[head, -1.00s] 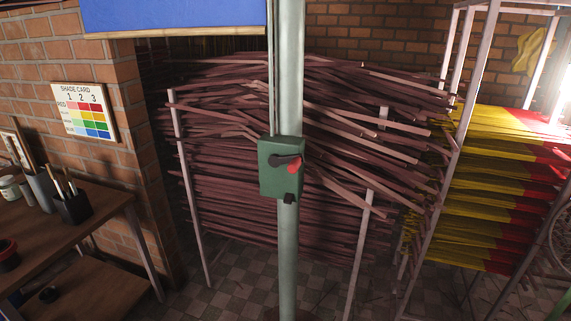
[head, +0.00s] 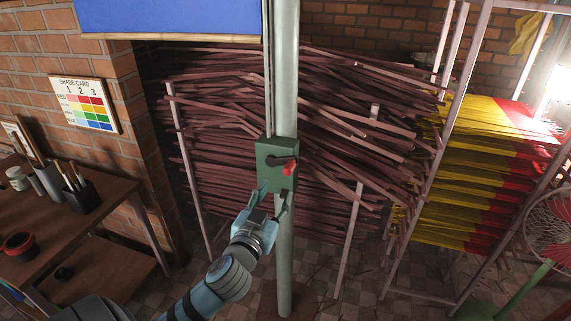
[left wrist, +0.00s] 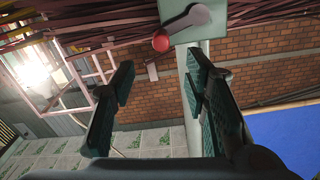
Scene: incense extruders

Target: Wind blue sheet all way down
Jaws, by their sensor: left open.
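The blue sheet (head: 165,15) hangs at the top left of the head view, with a pale bar along its lower edge. It also shows at the right of the left wrist view (left wrist: 285,135). A green winch box (head: 268,160) with a dark crank and red knob (head: 290,168) is fixed to a pale green post (head: 285,80). My left gripper (head: 270,195) is open just below the box. In the left wrist view the red knob (left wrist: 161,42) lies beyond and between the open fingers (left wrist: 158,85), apart from them. My right gripper is not in view.
Racks of dark incense sticks (head: 230,190) stand behind the post, and yellow-red bundles (head: 480,180) are at the right. A wooden table (head: 80,225) with brush pots is at the left. A fan (head: 552,225) stands at the right edge.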

